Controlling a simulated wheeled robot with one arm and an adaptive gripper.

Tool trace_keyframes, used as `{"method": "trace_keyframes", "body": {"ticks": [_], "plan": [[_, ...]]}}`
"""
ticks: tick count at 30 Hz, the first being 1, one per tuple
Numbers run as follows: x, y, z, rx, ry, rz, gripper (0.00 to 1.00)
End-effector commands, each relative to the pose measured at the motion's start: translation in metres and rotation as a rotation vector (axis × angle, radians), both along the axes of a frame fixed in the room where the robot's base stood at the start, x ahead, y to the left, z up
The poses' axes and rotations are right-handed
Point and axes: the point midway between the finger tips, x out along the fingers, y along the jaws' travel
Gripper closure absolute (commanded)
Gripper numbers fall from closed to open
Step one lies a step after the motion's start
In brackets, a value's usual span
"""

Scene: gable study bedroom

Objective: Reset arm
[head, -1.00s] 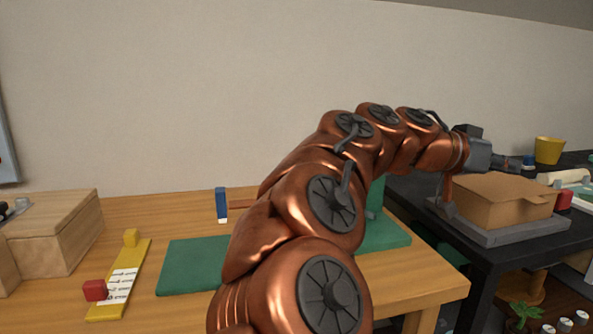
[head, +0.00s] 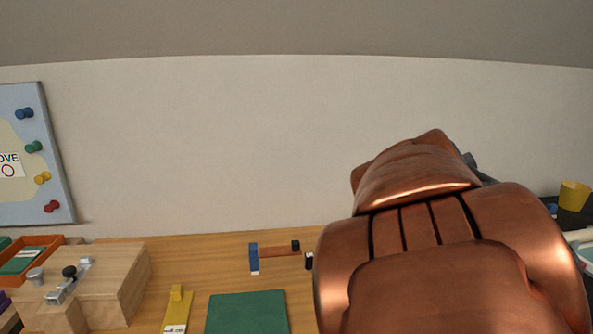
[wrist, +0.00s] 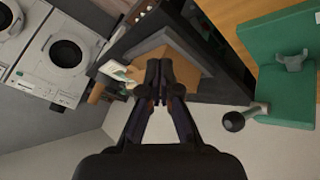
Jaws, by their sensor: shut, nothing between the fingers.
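My copper arm fills the right half of the head view and folds up in front of the desk. My gripper is hidden behind it there, apart from a small grey part at the upper right of the arm. In the wrist view my gripper (wrist: 159,72) points away from the camera, with its two dark fingers together at the tips and nothing between them. It appears in front of a cardboard box (wrist: 180,62) on the dark table (wrist: 222,85), apparently above open floor. I cannot tell its distance from the box.
The wooden desk (head: 205,266) holds a green mat (head: 246,312), a yellow strip (head: 176,312) and a wooden box (head: 125,270). A green fixture with a black ball knob (wrist: 234,122) is at right in the wrist view. White machines (wrist: 62,55) stand at left. A yellow cup (head: 574,195) is far right.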

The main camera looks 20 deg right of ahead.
Motion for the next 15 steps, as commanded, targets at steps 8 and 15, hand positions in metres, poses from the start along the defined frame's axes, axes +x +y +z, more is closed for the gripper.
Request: {"method": "trace_keyframes", "body": {"ticks": [8,15], "plan": [[-0.009,0.073,0.016,0.232,0.115,0.246,1.0],[-0.032,0.142,0.028,0.42,0.232,0.485,1.0]]}}
